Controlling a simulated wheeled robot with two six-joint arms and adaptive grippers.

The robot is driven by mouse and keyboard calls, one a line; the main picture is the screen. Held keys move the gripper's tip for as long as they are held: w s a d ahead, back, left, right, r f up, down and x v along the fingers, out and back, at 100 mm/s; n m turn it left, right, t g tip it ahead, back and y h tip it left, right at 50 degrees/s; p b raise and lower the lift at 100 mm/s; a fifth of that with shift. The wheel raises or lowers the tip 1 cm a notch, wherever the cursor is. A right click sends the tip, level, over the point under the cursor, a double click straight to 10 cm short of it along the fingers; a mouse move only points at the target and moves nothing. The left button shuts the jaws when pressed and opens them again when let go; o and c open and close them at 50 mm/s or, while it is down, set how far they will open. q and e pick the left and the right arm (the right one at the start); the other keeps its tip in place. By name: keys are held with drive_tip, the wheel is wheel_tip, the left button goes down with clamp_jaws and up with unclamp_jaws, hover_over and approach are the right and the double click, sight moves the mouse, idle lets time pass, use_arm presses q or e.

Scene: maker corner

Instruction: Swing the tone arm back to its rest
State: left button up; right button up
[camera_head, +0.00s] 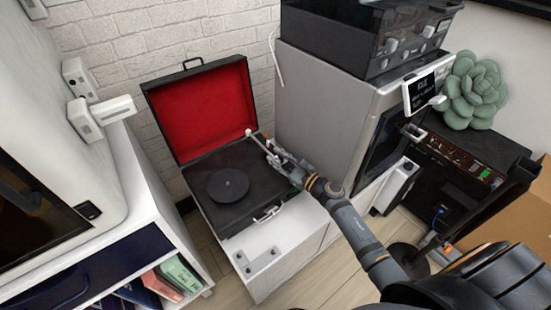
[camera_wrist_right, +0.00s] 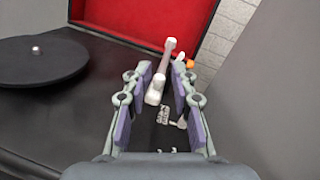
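The record player (camera_head: 246,207) stands open on a white cabinet, its red-lined lid (camera_head: 204,108) raised at the back. Its black platter (camera_head: 228,185) is bare except for the spindle, and also shows at the left of the right wrist view (camera_wrist_right: 38,62). The white tone arm (camera_wrist_right: 168,62) lies ahead of my right gripper (camera_wrist_right: 163,100), its near end between the parted fingers. The gripper is open, with gaps visible beside the arm. In the head view my right gripper (camera_head: 274,158) reaches over the deck's right side and partly hides the tone arm. My left gripper is not in view.
A grey machine (camera_head: 330,105) stands close to the right of the player, and a white cabinet (camera_head: 150,235) with a navy drawer to the left. A brick wall is behind. A succulent (camera_head: 474,92) and a black box (camera_head: 455,170) are at far right.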

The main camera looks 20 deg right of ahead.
drive_tip(key=shift+o, duration=0.5)
drive_tip(key=shift+d+f, duration=0.1)
drive_tip(key=shift+d, duration=0.1)
drive_tip(key=shift+a, duration=0.1)
drive_tip(key=shift+s, duration=0.2)
drive_tip(key=v, duration=1.1)
drive_tip(key=shift+s+d, duration=0.25)
